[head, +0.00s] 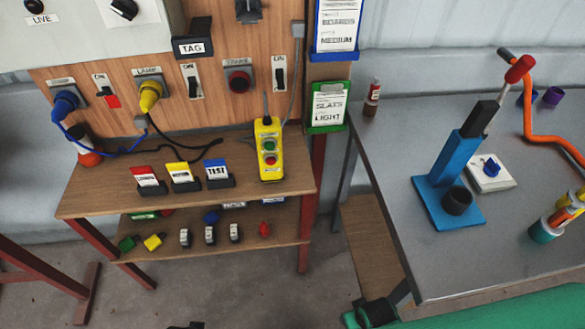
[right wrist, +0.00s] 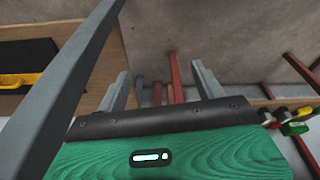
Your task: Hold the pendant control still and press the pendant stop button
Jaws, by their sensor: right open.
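The yellow pendant control (head: 269,172) stands on the upper wooden shelf, leaning near the back board, with a cable rising from its top. Its face has a green button (head: 269,143) above a red stop button (head: 270,160). Neither gripper touches it. My right gripper (right wrist: 163,88) shows in the right wrist view with its two grey fingers apart and nothing between them. The pendant cannot be made out in that view. My left gripper cannot be made out in the head view.
Red, yellow and blue labelled cards (head: 183,178) stand left of the pendant on the shelf (head: 110,200). Padlocks and tags lie on the lower shelf (head: 190,252). A grey metal bench (head: 400,170) stands right, holding a blue lever device (head: 447,185).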

